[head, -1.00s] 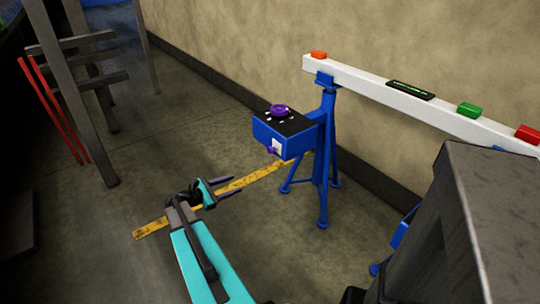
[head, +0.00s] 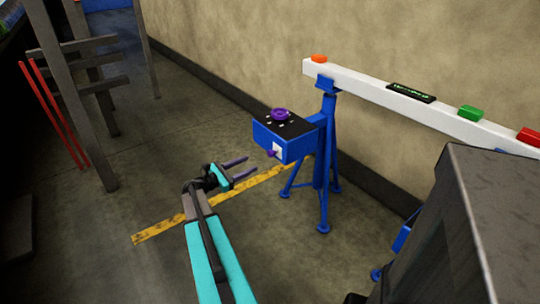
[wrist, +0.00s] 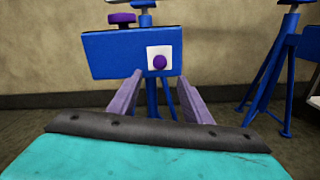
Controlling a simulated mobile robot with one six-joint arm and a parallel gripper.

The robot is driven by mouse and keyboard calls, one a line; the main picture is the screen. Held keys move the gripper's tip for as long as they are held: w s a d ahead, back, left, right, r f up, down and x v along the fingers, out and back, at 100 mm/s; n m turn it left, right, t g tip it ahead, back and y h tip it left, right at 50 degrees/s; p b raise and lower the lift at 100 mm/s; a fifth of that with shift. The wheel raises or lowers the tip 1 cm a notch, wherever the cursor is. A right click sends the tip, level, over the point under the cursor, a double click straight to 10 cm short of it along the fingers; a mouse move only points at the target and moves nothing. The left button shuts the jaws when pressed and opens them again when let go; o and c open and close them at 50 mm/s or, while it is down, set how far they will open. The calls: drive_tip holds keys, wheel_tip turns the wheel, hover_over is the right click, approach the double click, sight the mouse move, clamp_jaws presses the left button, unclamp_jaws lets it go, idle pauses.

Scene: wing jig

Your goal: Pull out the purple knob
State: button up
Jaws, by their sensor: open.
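A blue box (head: 284,144) with a black top is mounted on a blue stand. A small purple knob (head: 271,153) sticks out of a white plate on its front face. In the wrist view the knob (wrist: 160,62) is round, on the white plate (wrist: 152,52), just above and between my fingertips. A larger purple dial (head: 281,113) sits on the box's top; its edge shows in the wrist view (wrist: 122,18). My gripper (head: 244,167) is open and empty, with two purple fingers. It is in front of the box, a little below and apart from the knob.
A white beam (head: 370,91) with an orange, a green and a red block and a small display rests on blue stands (head: 323,180). A beige wall (head: 215,55) is behind. A yellow floor stripe (head: 165,229) runs below my arm. Grey posts stand left.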

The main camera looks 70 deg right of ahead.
sight(269, 155)
drive_tip(key=x, duration=1.2)
drive_tip(key=shift+s+d, duration=0.15)
drive_tip(key=shift+d, duration=0.15)
clamp_jaws()
